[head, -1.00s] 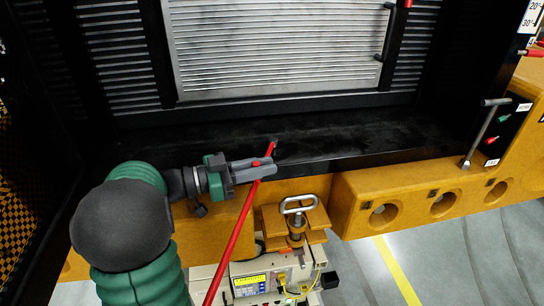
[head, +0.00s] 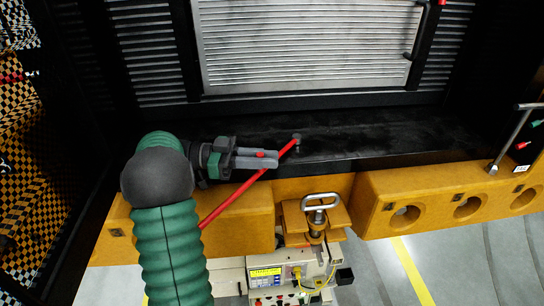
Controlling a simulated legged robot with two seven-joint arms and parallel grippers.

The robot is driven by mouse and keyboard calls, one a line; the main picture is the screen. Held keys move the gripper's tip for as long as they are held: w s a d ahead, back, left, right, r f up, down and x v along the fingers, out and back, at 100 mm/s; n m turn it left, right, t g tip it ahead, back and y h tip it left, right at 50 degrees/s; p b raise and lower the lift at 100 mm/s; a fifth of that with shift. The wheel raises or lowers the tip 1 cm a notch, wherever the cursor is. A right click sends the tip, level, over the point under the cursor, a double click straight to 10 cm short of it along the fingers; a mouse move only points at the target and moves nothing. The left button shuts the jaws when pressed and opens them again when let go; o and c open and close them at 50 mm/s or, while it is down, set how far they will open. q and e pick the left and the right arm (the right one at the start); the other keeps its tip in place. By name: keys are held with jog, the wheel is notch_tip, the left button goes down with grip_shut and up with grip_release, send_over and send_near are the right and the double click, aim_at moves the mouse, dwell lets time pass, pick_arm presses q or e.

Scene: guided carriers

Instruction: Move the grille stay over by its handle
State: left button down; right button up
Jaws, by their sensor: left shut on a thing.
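The grille stay is a thin red rod (head: 227,203). Its upper end meets a small fitting (head: 297,139) on the black ledge, and it slants down to the left until my left arm hides its lower end. My left gripper (head: 265,158) is shut on the stay a little below that upper end, with a bit of red showing between its grey fingers. The silver slatted grille (head: 305,48) is above the ledge in a black frame. My right gripper is out of view.
A black bar handle (head: 416,32) is at the grille's right side. Below the ledge are an orange bumper (head: 440,195) with round holes, a clamp with a metal loop (head: 320,201), and a cream box (head: 290,270) with cables. A grey lever (head: 510,140) stands at right.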

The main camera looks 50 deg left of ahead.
pick_arm(q)
jog(key=shift+s+a+r+m+g+h, duration=0.25)
jog(key=shift+a+m+g+h, duration=0.05)
jog(key=shift+a+g, duration=0.1)
jog(key=shift+d+r, duration=0.15)
jog(key=shift+r, duration=0.05)
dwell(1.5)
